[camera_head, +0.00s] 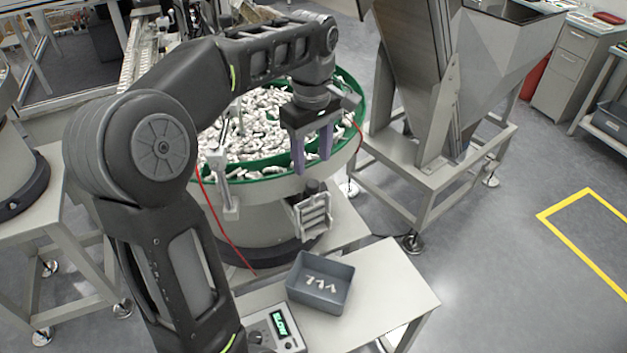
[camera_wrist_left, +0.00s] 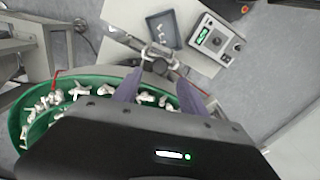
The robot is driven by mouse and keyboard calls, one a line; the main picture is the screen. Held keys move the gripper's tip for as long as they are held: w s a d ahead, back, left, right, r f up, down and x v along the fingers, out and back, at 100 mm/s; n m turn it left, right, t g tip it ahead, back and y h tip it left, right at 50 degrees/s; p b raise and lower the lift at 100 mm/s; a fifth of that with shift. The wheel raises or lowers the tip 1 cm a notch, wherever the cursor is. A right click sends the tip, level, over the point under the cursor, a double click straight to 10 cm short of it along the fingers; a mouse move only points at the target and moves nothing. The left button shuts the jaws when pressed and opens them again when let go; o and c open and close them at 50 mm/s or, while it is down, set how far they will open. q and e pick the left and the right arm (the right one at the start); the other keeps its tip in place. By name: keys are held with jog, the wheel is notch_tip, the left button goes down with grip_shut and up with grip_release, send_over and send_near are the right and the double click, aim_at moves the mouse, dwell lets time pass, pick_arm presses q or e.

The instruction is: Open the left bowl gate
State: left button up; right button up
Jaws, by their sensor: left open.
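A feeder bowl with a green rim (camera_head: 345,85) holds many small pale parts; it also shows in the left wrist view (camera_wrist_left: 95,85). A slatted metal piece (camera_head: 313,216) is on the bowl's front, and an upright metal bracket (camera_head: 229,190) stands left of it. I cannot tell for certain which is the gate. My left gripper (camera_head: 313,165) is open and empty, fingers pointing down at the bowl's front rim, above the slatted piece. In the left wrist view its fingers (camera_wrist_left: 158,84) reach over the rim toward a metal fitting (camera_wrist_left: 156,52). My right gripper is not in view.
A grey bin (camera_head: 320,284) with several small parts and a control box with a green display (camera_head: 281,327) stand on a low table (camera_head: 395,285) in front. A metal hopper (camera_head: 505,50) on a frame stands right. Another bowl unit (camera_head: 20,185) is at the left edge.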

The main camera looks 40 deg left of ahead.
aim_at(312, 182)
pick_arm(q)
notch_tip(312, 182, down, 8)
jog(key=shift+r, duration=0.15)
dwell(0.3)
grip_shut()
dwell(0.4)
dwell(1.0)
